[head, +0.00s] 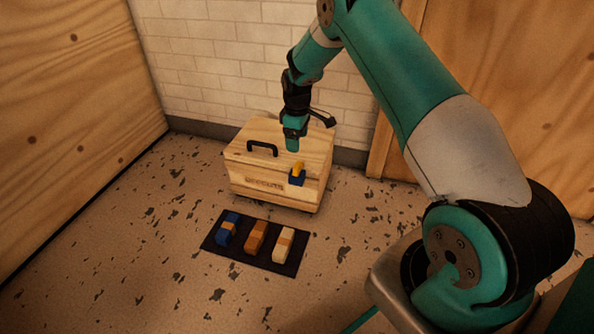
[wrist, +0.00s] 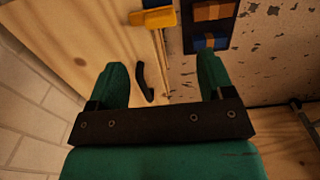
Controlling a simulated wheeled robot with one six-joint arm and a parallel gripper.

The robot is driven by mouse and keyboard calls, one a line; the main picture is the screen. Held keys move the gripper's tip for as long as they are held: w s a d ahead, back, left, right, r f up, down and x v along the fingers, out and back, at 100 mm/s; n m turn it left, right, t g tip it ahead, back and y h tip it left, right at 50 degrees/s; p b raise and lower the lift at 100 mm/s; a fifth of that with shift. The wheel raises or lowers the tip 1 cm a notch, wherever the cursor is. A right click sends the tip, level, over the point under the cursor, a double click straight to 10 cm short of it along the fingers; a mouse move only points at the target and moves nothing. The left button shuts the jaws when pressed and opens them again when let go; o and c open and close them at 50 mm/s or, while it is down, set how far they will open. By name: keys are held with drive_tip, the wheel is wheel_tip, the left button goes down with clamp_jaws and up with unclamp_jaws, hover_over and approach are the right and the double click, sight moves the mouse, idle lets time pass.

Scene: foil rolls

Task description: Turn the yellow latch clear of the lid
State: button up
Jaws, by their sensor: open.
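The yellow latch (head: 298,167) sits on a blue mount (head: 297,178) at the front right edge of a wooden box; its upper part reaches up at the lid's edge. In the wrist view the yellow latch (wrist: 150,18) lies beyond my fingertips, near the top edge. The lid (head: 240,146) is closed and carries a black handle (head: 262,149). My gripper (head: 292,148) points down above the lid, just behind the latch and apart from it. In the wrist view its two green fingers (wrist: 160,70) are spread with nothing held between them.
A dark mat (head: 233,256) lies on the floor in front of the box. It holds a blue block (head: 228,230), an orange-brown block (head: 255,237) and a cream block (head: 283,244). A white brick wall (head: 240,60) stands behind; wooden panels flank the area.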

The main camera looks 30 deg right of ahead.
sight(297, 165)
wheel_tip(297, 165, down, 10)
drive_tip(key=b, duration=0.4)
drive_tip(key=shift+f, duration=0.25)
drive_tip(key=c, duration=0.9)
